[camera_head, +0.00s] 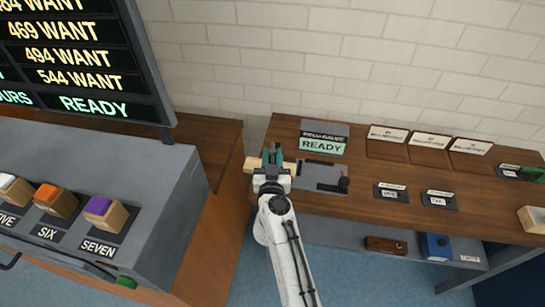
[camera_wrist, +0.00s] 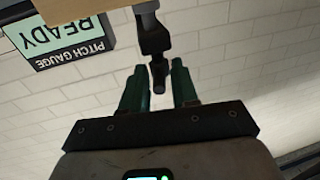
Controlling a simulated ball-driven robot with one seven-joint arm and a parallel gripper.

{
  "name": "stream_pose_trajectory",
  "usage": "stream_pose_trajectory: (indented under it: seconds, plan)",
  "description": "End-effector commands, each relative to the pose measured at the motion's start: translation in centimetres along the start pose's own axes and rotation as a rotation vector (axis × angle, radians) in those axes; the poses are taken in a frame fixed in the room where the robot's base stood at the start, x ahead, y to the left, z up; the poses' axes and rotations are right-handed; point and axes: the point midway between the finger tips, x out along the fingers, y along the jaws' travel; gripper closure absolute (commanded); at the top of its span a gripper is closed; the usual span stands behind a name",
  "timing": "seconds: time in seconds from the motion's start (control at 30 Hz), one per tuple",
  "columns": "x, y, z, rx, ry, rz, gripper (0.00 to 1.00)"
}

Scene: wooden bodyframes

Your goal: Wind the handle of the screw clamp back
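The screw clamp shows in the wrist view as a dark screw end with a thin dark handle (camera_wrist: 157,72). The handle points toward my gripper (camera_wrist: 160,90). My gripper has two green fingers, spread apart, one on each side of the handle tip, with a visible gap on both sides. In the head view my gripper (camera_head: 271,158) is at the left end of the wooden bench (camera_head: 350,203). There my arm and fingers hide most of the clamp. A pale wooden piece (camera_head: 251,166) sticks out left of the fingers.
A pitch gauge display reading READY (camera_head: 322,146) stands behind my gripper. A grey plate (camera_head: 318,177) with a black and red part lies to its right. Labelled holders (camera_head: 390,192) stand further right. A grey console (camera_head: 150,190) with coloured blocks is at left.

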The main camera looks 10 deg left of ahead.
Motion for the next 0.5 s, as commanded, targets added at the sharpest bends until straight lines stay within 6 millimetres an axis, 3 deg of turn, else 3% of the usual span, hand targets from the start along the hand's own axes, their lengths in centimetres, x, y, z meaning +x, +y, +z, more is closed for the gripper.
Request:
stream_pose_trajectory:
  seconds: [0.3, 0.5]
  plan:
    - [-0.02, 0.0, 0.01, 0.0, 0.0, 0.0, 1.0]
    - [-0.01, 0.02, -0.06, -0.001, 0.001, -0.004, 1.0]
